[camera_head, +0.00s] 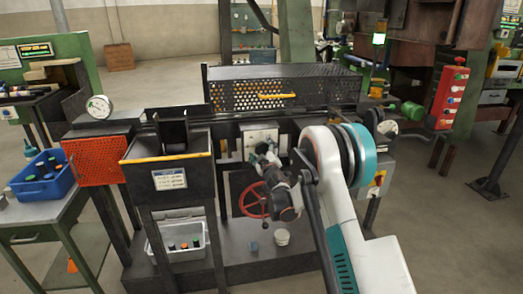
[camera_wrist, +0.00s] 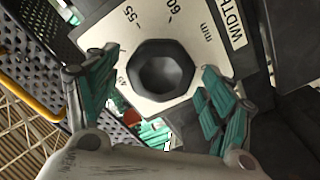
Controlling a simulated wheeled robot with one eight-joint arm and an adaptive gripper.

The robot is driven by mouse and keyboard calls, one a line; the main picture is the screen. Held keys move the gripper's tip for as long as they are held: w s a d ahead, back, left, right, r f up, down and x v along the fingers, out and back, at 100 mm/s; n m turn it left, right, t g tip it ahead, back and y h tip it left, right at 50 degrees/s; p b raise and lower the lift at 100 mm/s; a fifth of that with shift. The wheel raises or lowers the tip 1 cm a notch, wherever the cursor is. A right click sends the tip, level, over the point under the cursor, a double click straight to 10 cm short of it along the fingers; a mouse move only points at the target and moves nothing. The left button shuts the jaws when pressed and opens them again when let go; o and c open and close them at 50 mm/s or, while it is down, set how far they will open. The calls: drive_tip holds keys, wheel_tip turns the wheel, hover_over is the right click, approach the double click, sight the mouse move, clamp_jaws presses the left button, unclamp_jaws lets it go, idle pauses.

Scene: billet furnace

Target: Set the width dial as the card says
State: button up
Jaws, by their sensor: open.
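The width dial is a black faceted knob (camera_wrist: 165,72) on a pale plate (camera_wrist: 196,28) marked "WIDTH" and "mm". The marks 55 and 60 are readable; a lower mark is partly hidden by a finger. I cannot make out a pointer on the knob. My gripper (camera_wrist: 160,62) is open, with its teal fingers on either side of the knob; I cannot tell whether they touch it. In the head view my gripper (camera_head: 265,155) is in front of the pale dial plate (camera_head: 260,136). A white card (camera_head: 170,179) is on the dark bin's front, too small to read.
A red handwheel (camera_head: 254,200) is below the dial. The dark bin with a yellow edge (camera_head: 166,158) stands left of my gripper. A perforated guard (camera_head: 285,92) with a yellow handle is behind. A red button box (camera_head: 449,95) is at right.

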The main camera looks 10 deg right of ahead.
drive_tip(key=s, duration=1)
drive_tip(key=shift+s, duration=0.3)
drive_tip(key=s+d+r+m+g+h, duration=0.1)
drive_tip(key=s+d+r+m+g, duration=0.15)
drive_tip(key=s+r, duration=0.5)
drive_tip(key=s+d+r+m+g+h, duration=0.2)
drive_tip(key=s+r+m, duration=0.2)
drive_tip(key=s+r, duration=0.4)
drive_tip(key=s+a+f+g+y, duration=0.1)
drive_tip(key=s+f+g, duration=0.1)
drive_tip(key=s, duration=0.9)
drive_tip(key=s+a+f+m+g+y, duration=0.1)
drive_tip(key=s+f+g, duration=0.1)
drive_tip(key=s, duration=0.9)
drive_tip(key=s+a+f+m+g+y, duration=0.1)
drive_tip(key=s+a+f+g, duration=0.1)
drive_tip(key=s, duration=0.9)
drive_tip(key=shift+f, duration=0.25)
drive_tip(key=shift+m, duration=0.25)
